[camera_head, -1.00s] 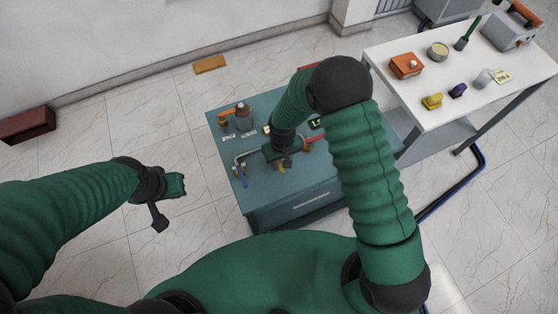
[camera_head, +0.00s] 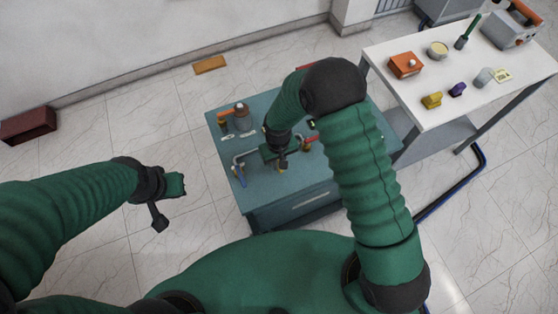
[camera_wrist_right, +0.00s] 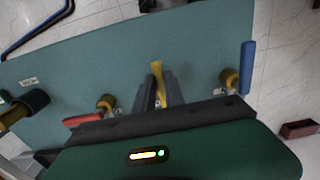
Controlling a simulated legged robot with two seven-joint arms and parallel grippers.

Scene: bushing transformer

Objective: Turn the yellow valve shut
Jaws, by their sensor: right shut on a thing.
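The yellow valve handle (camera_wrist_right: 157,72) sticks up between the fingers of my right gripper (camera_wrist_right: 158,90) in the right wrist view. The right gripper is shut on it, and the fingers hide the valve's lower part. In the head view the right gripper (camera_head: 281,160) is over the front part of the teal cabinet top (camera_head: 290,185), and only a small bit of yellow (camera_head: 281,170) shows beneath it. My left gripper (camera_head: 170,190) hangs over the floor to the left of the cabinet, apart from everything; its jaw opening is unclear.
A blue-handled valve (camera_wrist_right: 247,68) and a red-handled valve (camera_wrist_right: 85,120) flank the yellow one. An orange-topped grey part (camera_head: 241,117) stands at the cabinet's back left. A white table (camera_head: 440,100) with small objects is at right.

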